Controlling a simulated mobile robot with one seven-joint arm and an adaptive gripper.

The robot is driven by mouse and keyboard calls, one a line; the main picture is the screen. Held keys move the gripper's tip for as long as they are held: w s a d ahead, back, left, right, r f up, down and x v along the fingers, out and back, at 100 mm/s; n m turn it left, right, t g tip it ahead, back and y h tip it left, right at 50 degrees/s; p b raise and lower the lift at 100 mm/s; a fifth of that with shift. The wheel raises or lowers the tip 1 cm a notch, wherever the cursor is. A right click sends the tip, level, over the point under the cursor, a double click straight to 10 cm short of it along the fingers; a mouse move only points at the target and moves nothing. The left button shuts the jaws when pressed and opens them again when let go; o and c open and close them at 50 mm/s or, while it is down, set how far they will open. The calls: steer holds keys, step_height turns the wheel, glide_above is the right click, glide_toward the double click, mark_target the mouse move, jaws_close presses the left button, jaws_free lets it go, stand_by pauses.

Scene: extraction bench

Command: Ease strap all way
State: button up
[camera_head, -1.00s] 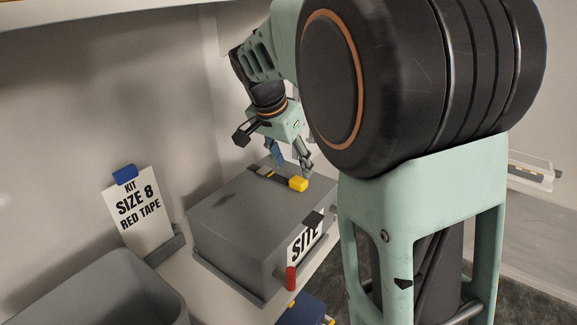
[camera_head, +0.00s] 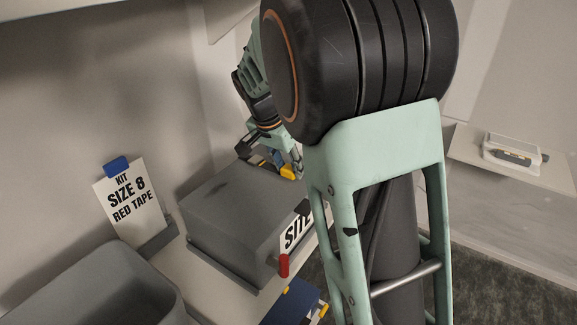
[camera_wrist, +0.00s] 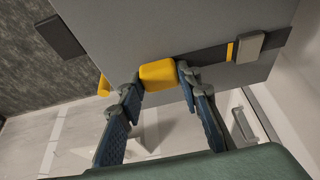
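The dark strap (camera_wrist: 208,56) lies across the top of a grey case (camera_head: 232,200). It has a yellow end tab (camera_wrist: 158,74), a yellow stripe and a grey buckle (camera_wrist: 248,47). The yellow tab also shows in the head view (camera_head: 287,171). My gripper (camera_wrist: 160,82) has its blue-padded fingers against both sides of the yellow tab, with the tab between the tips. My arm hides part of the case in the head view.
A card reading "KIT SIZE 8 RED TAPE" (camera_head: 127,198) stands left of the case. A grey bin (camera_head: 60,285) is at the front left. A white tray (camera_head: 513,152) sits far right.

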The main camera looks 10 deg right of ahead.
mark_target(272, 167)
jaws_close()
steer(key=shift+w+a, duration=2.2)
steer(key=shift+w, duration=0.05)
steer(key=o, duration=0.8)
jaws_free()
steer(key=shift+r, duration=0.1)
steer(key=shift+v, duration=3.95)
